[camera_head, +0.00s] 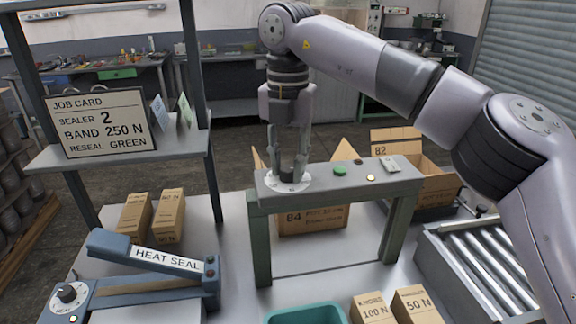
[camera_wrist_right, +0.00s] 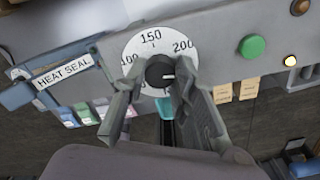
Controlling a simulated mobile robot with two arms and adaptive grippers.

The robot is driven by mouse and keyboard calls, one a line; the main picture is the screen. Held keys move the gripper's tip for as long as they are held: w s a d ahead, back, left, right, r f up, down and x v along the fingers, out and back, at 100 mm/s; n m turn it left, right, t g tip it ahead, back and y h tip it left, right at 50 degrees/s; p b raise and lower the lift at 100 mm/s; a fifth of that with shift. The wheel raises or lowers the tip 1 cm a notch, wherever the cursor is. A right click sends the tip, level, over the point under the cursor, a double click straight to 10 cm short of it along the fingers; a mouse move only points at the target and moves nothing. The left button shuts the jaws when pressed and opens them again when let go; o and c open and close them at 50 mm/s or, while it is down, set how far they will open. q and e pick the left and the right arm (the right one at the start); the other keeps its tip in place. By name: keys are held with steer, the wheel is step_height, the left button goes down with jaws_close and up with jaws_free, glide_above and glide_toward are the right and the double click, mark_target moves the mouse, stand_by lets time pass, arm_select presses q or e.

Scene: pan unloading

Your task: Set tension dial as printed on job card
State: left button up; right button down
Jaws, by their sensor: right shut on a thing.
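The job card (camera_head: 103,123) stands on a shelf at the left and reads SEALER 2, BAND 250 N, RESEAL GREEN. The tension dial is a white disc (camera_head: 305,184) on top of the grey arch-shaped strapping frame (camera_head: 330,183). In the wrist view the dial face (camera_wrist_right: 150,40) shows 100, 150 and 200; fingers hide part of the scale. My right gripper (camera_head: 288,176) points down and is shut on the black dial knob (camera_wrist_right: 158,70). The knob's white mark points right, to the side below the 200. My left gripper is not in view.
A green button (camera_head: 339,170) and a small yellow button (camera_head: 371,177) sit beside the dial. A blue heat sealer (camera_head: 150,260) with its own knob is at left. Cartons marked 100 N (camera_head: 372,309) and 50 N (camera_head: 416,305), a teal bin (camera_head: 305,315) and a roller conveyor (camera_head: 480,265) are in front.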

mark_target(288, 167)
steer(key=shift+r+m+b, duration=0.1)
steer(key=shift+m+b, duration=0.45)
steer(key=shift+m, duration=1.45)
steer(key=c, duration=1.3)
jaws_free()
steer(key=shift+r, duration=3.7)
